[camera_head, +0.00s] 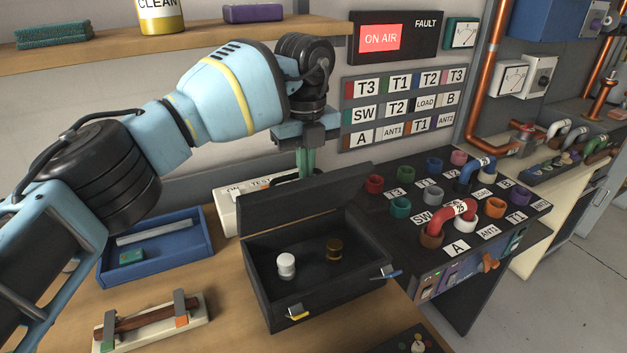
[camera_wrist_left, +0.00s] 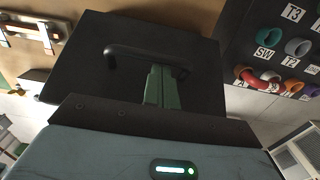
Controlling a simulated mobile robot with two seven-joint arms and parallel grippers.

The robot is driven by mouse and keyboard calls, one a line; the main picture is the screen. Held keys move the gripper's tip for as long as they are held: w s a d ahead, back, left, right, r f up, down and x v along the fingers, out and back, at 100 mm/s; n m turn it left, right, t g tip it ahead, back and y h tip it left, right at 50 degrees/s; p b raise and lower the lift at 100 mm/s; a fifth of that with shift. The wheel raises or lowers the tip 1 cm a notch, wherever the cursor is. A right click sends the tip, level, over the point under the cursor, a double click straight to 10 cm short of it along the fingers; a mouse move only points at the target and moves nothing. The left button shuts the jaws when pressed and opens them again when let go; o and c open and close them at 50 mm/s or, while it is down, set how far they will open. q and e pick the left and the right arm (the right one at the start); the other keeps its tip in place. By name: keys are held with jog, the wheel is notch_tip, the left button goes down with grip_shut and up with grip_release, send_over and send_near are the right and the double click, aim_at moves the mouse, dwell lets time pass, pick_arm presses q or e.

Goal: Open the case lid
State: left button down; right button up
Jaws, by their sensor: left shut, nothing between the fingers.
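The black case (camera_head: 258,288) stands on the wooden bench with its lid (camera_head: 290,212) raised along the back edge, so the inside shows. A white knob (camera_head: 286,266) and a brown one (camera_head: 335,251) sit in it. Latches (camera_head: 298,314) show on its front and right side. My left gripper (camera_head: 306,170) points down at the lid's upper edge, fingers shut and empty, tips partly hidden behind the lid. In the left wrist view the green fingers (camera_wrist_left: 166,82) are close to the black handle (camera_wrist_left: 135,52) on the lid's outer face; I cannot tell whether they touch. My right gripper is out of view.
A blue tray (camera_head: 195,262) and a small rack with a brown rod (camera_head: 150,318) lie left of the case. A white switch box (camera_head: 230,212) is behind it. The patch panel (camera_head: 410,190) with coloured sockets and looped plugs stands close on the right. A shelf (camera_head: 200,42) runs above.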

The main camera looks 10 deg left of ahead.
aim_at(295, 185)
pick_arm(q)
jog(key=shift+w+a+b, duration=0.15)
jog(key=shift+w+a, duration=0.35)
jog(key=shift+w, duration=0.35)
jog(key=shift+w+a+b, duration=0.15)
jog(key=shift+w+a, duration=0.35)
jog(key=shift+w, duration=0.35)
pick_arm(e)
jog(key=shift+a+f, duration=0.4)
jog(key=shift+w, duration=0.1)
pick_arm(q)
jog(key=s+r, duration=0.1)
jog(key=s, duration=0.4)
jog(key=s+d+r+p, duration=0.1)
jog(key=s+r, duration=0.1)
jog(key=s, duration=0.3)
jog(key=s+d+r+p, duration=0.1)
jog(key=s+r, duration=0.1)
jog(key=s, duration=0.4)
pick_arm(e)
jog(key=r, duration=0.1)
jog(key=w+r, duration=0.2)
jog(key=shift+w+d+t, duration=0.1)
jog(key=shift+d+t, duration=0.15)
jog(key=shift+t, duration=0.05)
pick_arm(q)
jog(key=shift+f, duration=0.1)
